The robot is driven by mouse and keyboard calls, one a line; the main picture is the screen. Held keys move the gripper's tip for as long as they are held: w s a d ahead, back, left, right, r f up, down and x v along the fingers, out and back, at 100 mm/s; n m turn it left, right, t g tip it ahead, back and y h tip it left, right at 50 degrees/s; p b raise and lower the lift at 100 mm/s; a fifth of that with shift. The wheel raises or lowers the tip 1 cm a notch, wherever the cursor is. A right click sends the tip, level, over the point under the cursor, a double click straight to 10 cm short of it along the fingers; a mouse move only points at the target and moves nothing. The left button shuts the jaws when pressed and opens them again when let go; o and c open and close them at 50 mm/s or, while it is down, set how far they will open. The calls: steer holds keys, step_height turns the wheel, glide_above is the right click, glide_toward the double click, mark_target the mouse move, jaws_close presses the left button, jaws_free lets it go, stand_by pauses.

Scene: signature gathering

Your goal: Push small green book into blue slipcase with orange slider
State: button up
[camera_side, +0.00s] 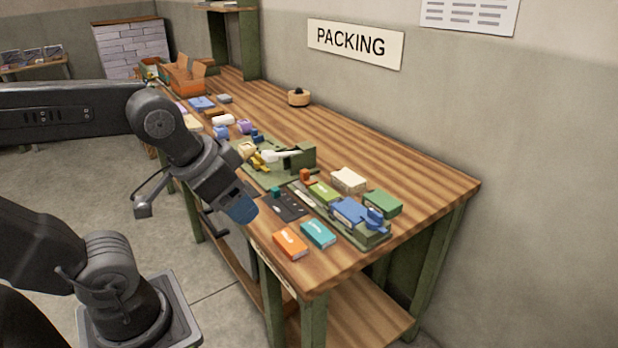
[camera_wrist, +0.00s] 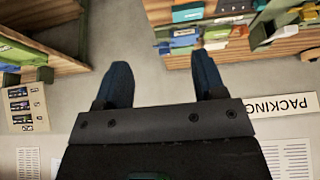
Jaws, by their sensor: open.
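The small green book (camera_side: 325,192) lies on the dark green fixture on the bench, between the orange slider (camera_side: 305,175) and the blue slipcase (camera_side: 348,211). The slider is on the book's far left side, with the slipcase toward the right. My gripper (camera_side: 241,208) is in the air beside the bench's front edge, left of and apart from these things. In the wrist view my gripper (camera_wrist: 163,72) is open, with nothing between its fingers. Small blue, light green and orange shapes show beyond the right finger there, too small to read clearly.
An orange book (camera_side: 290,243) and a teal book (camera_side: 318,233) lie near the front edge. A larger green book (camera_side: 383,202) and a cream block (camera_side: 348,180) lie behind the fixture. A blue clamp (camera_side: 376,219) stands at the fixture's right end. The bench's back right is clear.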

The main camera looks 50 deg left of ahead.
steer(key=shift+g+y, duration=0.3)
steer(key=shift+g, duration=0.4)
steer(key=w+a+r, duration=0.1)
steer(key=w, duration=0.2)
steer(key=w+a+r, duration=0.1)
steer(key=w+r, duration=0.1)
steer(key=w, duration=0.1)
steer(key=w+a+r, duration=0.1)
steer(key=w, duration=0.2)
steer(key=shift+w+a+r, duration=0.1)
steer(key=shift+a+r, duration=0.2)
steer(key=shift+c, duration=1.2)
steer(key=g, duration=0.4)
glide_above(305, 170)
step_height(305, 170, down, 9)
step_height(305, 170, down, 14)
steer(key=shift+r, duration=0.15)
jaws_close()
